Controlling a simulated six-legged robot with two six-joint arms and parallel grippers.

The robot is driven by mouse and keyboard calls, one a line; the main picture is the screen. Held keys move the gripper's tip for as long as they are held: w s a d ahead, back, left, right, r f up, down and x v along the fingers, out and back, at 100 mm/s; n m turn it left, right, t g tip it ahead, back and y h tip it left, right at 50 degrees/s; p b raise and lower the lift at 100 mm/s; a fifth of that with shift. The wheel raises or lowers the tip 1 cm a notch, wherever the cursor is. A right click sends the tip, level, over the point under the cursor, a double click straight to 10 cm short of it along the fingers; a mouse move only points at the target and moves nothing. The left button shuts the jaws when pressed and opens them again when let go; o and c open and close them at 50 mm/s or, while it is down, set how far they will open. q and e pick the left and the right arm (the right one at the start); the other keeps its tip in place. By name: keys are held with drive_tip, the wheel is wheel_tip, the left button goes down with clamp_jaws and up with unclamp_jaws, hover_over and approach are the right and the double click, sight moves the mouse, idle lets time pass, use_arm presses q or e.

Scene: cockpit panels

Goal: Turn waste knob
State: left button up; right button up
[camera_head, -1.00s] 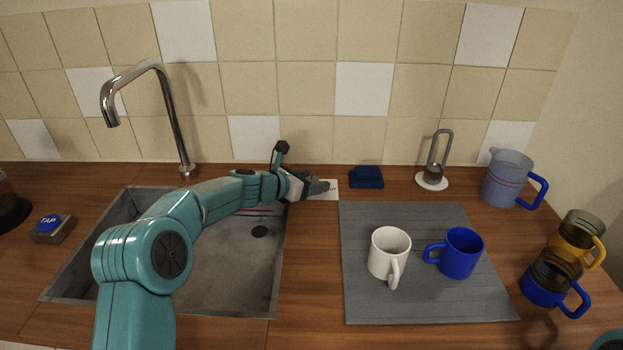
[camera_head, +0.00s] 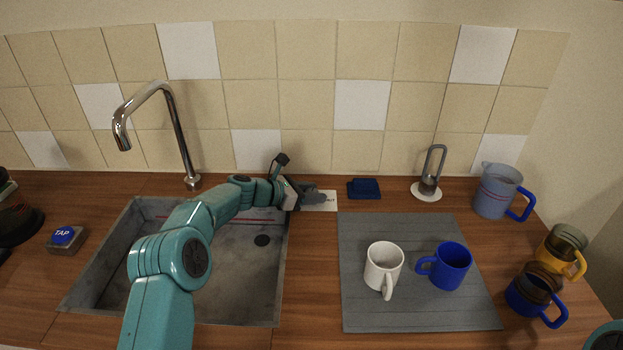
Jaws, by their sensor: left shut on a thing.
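My left arm reaches over the sink to the counter behind its right edge. My left gripper (camera_head: 312,194) is at a small white label plate (camera_head: 328,205) on the counter, where part of a printed word shows. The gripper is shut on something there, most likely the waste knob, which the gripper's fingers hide. I cannot see the knob's shape or how far it is turned. At the lower right corner only a small teal piece shows, and my right gripper is not in view.
The grey sink (camera_head: 205,312) has a dark drain and a chrome faucet (camera_head: 181,130). A TAP button (camera_head: 64,236) is at the left. A white mug (camera_head: 381,265) and blue mug (camera_head: 450,266) stand on a grey mat (camera_head: 420,315). A dark blue sponge-like block (camera_head: 364,188) lies right of the label.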

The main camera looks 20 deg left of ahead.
use_arm(q)
drive_tip(key=shift+r+m+g+h+p, duration=0.15)
drive_tip(key=shift+m+g+h+p, duration=0.35)
drive_tip(key=shift+m+g+h, duration=0.15)
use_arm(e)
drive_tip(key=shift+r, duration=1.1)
use_arm(q)
drive_tip(key=o, duration=1)
drive_tip(key=b+v, duration=0.2)
drive_tip(key=v, duration=1.4)
drive_tip(key=shift+s, duration=0.1)
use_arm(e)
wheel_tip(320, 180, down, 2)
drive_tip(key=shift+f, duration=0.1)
